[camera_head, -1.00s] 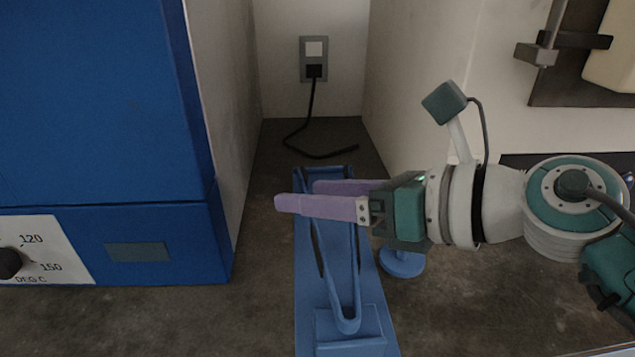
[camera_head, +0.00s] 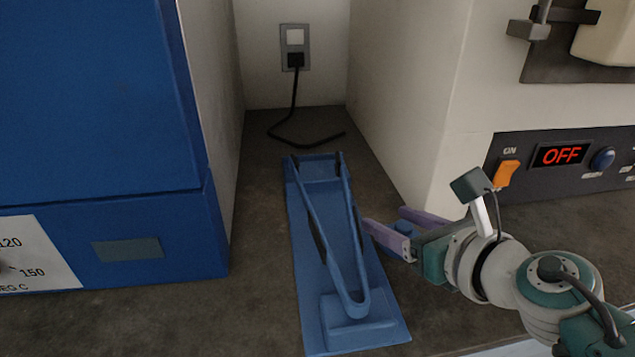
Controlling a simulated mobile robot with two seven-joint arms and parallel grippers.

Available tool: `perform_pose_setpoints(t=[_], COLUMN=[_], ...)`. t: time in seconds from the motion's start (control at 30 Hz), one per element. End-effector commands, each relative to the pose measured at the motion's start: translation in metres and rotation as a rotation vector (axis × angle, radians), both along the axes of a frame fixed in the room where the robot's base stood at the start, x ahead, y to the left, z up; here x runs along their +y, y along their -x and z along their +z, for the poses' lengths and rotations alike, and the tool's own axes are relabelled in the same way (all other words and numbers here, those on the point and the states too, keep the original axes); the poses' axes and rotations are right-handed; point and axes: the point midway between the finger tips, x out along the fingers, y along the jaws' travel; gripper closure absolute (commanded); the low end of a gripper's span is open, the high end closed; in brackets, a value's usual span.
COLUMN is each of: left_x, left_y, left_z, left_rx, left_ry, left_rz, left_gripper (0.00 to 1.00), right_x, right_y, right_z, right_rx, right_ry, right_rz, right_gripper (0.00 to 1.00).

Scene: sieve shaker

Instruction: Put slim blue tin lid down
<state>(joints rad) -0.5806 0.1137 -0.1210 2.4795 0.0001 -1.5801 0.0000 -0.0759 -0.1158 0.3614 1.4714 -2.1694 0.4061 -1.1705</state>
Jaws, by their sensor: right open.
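A small round blue piece (camera_head: 404,228), which looks like the slim blue tin lid, is on the dark bench just right of the blue stand. It shows only in part, between and behind the fingers of my right gripper (camera_head: 386,220). My right gripper is open, low over the bench, with its lilac fingers pointing left toward the stand. I cannot tell whether the fingers touch the lid. My left gripper is not in view.
The long blue stand (camera_head: 312,290) with a looped frame lies in the middle. A blue oven-like box (camera_head: 90,110) is at left. A white machine with an OFF display (camera_head: 562,155) is at right. A black cable (camera_head: 293,110) lies behind.

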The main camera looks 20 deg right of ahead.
Motion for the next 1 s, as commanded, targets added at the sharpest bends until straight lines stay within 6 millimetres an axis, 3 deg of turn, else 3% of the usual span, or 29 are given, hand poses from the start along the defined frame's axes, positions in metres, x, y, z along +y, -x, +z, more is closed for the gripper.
perform_pose_setpoints(t=[0.13,0.37,0.93,1.0], left_x=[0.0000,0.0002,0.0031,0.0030], left_y=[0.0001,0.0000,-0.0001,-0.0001], left_z=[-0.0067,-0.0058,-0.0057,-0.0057], left_rx=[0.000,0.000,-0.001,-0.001], left_ry=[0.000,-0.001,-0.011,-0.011], left_rz=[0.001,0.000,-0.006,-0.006], left_gripper=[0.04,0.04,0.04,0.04], right_x=[0.0001,0.0002,0.0001,0.0001], right_y=[-0.0134,-0.0141,-0.0140,-0.0140], right_z=[-0.0058,-0.0053,-0.0051,-0.0051], right_rx=[-0.001,0.001,0.000,0.000], right_ry=[-0.001,0.000,0.000,0.000], right_rz=[0.000,0.000,0.000,0.000], right_gripper=[0.36,0.36,0.99,1.00])
